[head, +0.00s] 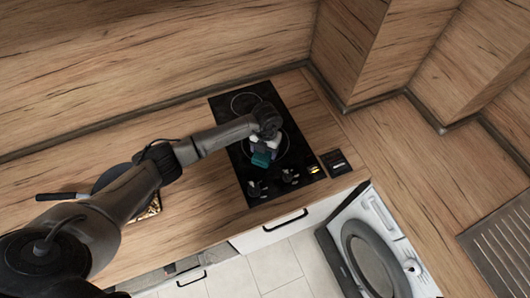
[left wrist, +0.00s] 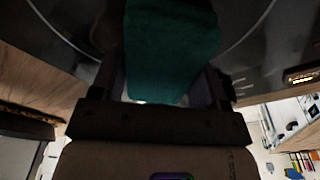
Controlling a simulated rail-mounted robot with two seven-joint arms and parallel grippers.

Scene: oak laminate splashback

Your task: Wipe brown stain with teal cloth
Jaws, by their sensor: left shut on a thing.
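The teal cloth (head: 261,159) is a small folded block over the front burner of the black hob (head: 229,118). My left gripper (head: 264,149) is shut on it from above. In the left wrist view the cloth (left wrist: 170,50) fills the space between the two dark fingers, with the hob's dark surface and a pale burner ring behind it. I cannot tell whether the cloth touches the glass. I see no brown stain in either view; part of the hob is hidden by my arm, gripper and the cloth. My right gripper is not in view.
A dark pan (head: 112,177) lies on the left counter, partly behind my left arm. A washing machine (head: 375,255) is below at front right. A ridged metal drainer (head: 503,245) is far right. The counter behind the pan is clear.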

